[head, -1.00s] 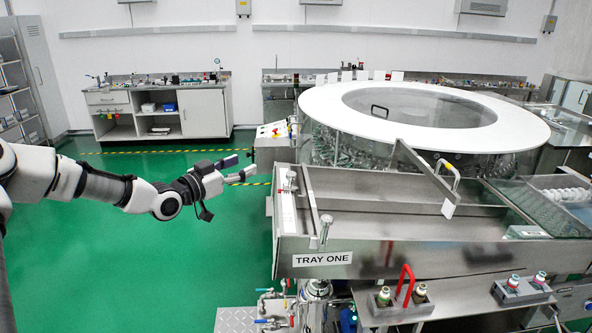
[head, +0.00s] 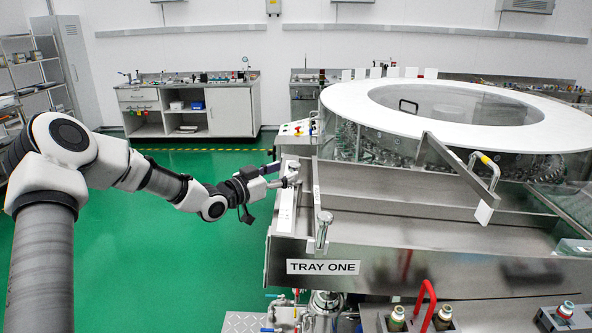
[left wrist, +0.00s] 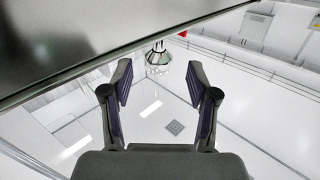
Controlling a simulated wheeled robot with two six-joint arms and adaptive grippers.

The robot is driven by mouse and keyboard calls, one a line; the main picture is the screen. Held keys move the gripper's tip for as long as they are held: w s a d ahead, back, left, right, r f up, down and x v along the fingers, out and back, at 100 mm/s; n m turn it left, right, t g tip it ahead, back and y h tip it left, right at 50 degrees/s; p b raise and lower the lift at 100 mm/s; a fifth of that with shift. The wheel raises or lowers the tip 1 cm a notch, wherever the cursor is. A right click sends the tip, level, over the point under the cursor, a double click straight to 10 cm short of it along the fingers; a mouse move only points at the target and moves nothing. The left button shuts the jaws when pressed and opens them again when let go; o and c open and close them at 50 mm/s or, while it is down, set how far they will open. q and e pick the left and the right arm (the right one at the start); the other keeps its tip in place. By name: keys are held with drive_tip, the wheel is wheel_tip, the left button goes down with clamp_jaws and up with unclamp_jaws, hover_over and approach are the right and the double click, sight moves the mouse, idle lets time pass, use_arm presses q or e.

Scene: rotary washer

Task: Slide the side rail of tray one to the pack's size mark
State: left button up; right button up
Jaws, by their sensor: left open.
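Tray one is a long steel tray (head: 420,268) with a "TRAY ONE" label (head: 323,267) on its front. Its side rail (head: 317,190) is a thin upright steel strip near the left end, with a knobbed post (head: 323,230) at its front. A pale marked strip (head: 285,212) lies left of the rail. My left gripper (head: 290,177) is open at the tray's far left corner, over or beside the far knob area, which it partly hides. In the left wrist view the fingers (left wrist: 160,95) are apart with nothing gripped. I cannot read a size mark.
A round white-topped washer (head: 345,105) with clear walls stands behind the tray. A slanted steel bar and a bent handle (head: 488,172) rise over the tray. A red handle (head: 426,303) and bottles stand in front. Green floor is free to the left.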

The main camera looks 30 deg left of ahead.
sight(291, 167)
use_arm(q)
drive_tip(key=w, duration=0.1)
drive_tip(key=w+d, duration=0.1)
drive_tip(key=w+r+p, duration=0.1)
drive_tip(key=shift+d, duration=0.15)
drive_tip(key=shift+w+f, duration=0.35)
drive_tip(key=shift+w, duration=0.3)
drive_tip(key=shift+s+r, duration=0.15)
drive_tip(key=shift+s, duration=0.1)
clamp_jaws()
